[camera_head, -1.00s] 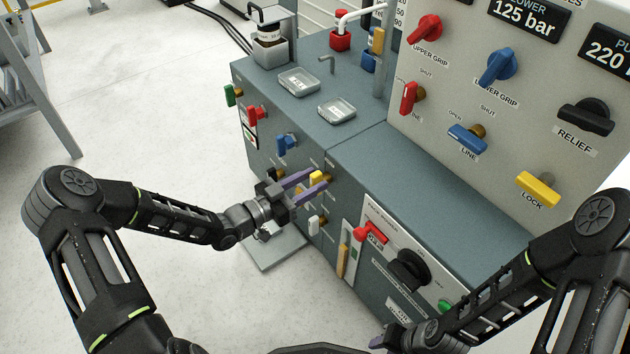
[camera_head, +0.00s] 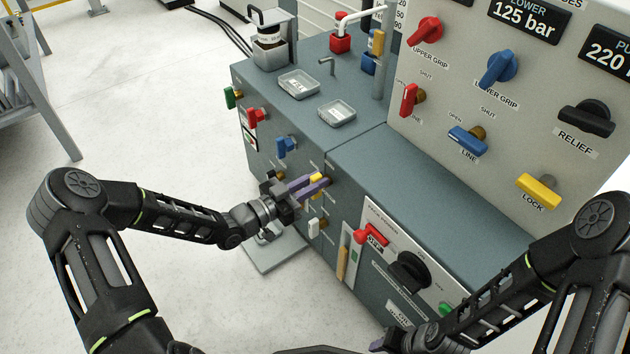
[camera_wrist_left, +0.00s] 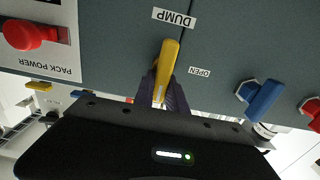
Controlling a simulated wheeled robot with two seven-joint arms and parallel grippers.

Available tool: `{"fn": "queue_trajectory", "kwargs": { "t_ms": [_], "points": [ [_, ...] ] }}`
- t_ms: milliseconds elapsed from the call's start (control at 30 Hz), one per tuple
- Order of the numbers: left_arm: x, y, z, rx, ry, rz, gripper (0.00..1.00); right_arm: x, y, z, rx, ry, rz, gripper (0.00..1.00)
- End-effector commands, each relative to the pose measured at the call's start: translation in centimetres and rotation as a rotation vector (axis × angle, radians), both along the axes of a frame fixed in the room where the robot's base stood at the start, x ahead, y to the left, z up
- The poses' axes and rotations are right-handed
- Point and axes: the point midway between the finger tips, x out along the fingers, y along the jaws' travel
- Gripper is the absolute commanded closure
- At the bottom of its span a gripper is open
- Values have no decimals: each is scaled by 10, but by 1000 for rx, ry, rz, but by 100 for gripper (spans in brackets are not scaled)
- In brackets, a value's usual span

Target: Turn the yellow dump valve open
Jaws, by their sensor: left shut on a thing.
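The yellow dump valve handle (camera_head: 317,177) is on the front face of the grey-green cabinet. In the left wrist view the yellow handle (camera_wrist_left: 168,68) stands near upright, slightly tilted, below an upside-down DUMP label (camera_wrist_left: 174,17), with an OPEN label (camera_wrist_left: 199,72) to its right. My left gripper (camera_head: 312,186) is shut on the handle; its purple fingers lie on both sides of it in the left wrist view (camera_wrist_left: 162,88). My right gripper (camera_head: 385,342) is low at the bottom of the head view, mostly cut off or hidden, and its jaw state does not show.
A blue handle (camera_head: 286,146) and a red handle (camera_head: 255,116) are left of the dump valve on the cabinet. The red pack power handle (camera_head: 372,234) and a black knob (camera_head: 408,270) are to the right.

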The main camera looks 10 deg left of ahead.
Motion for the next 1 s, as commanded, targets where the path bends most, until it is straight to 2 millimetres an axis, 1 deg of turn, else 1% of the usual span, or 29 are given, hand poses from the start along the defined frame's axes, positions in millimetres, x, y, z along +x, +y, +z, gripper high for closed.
{"fn": "queue_trajectory", "kwargs": {
  "t_ms": [367,567,767,1000],
  "points": [
    [0,0,0,-5,4,0,100,0,0,0,0,0,0,64],
    [1,0,0,-35,29,-1,100,0,0,0,0,0,0,64],
    [2,2,0,-109,90,0,100,0,0,1,0,0,0,64],
    [4,5,0,-252,209,0,100,0,0,3,0,1,0,64]
  ]
}}
